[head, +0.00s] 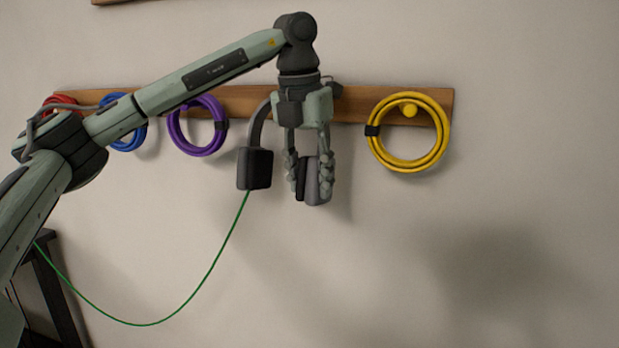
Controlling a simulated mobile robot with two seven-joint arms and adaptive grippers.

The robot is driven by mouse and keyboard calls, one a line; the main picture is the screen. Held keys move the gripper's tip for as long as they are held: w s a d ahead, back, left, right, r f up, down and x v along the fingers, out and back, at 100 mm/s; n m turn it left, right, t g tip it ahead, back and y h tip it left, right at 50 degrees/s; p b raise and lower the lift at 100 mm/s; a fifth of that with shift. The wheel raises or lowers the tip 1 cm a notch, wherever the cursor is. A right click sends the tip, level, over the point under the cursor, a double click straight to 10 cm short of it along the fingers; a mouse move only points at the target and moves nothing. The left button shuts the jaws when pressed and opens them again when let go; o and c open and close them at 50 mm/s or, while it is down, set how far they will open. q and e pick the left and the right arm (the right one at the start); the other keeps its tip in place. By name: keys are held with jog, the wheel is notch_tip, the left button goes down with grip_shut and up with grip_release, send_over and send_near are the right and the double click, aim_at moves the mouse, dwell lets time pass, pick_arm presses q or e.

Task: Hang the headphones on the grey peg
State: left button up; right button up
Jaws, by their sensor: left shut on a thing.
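My left gripper (308,185) points down in front of the wooden peg rail (360,98). It is shut on one ear cup of the dark grey headphones (255,168). The other ear cup hangs free to the left of the fingers, and the band curves up behind the gripper. A green cable (205,280) runs from the free cup down in a loop to the lower left. I cannot make out the grey peg; my gripper and wrist cover the middle of the rail. I cannot tell whether the band touches a peg. My right gripper is out of view.
A yellow cable coil (443,130) hangs on a yellow peg (409,110) to the right. Purple (174,128), blue (143,134) and red (62,98) coils hang to the left. A dark stand (62,290) is at lower left. The wall below the rail is bare.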

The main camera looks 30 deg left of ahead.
pick_arm(q)
jog(key=shift+f, duration=0.15)
jog(key=o, duration=1.4)
jog(key=r, duration=0.4)
jog(key=s+r, duration=0.1)
jog(key=r, duration=0.3)
jog(key=s+r, duration=0.1)
jog(key=r, duration=0.3)
jog(key=shift+s, duration=0.15)
jog(key=shift+f, duration=0.1)
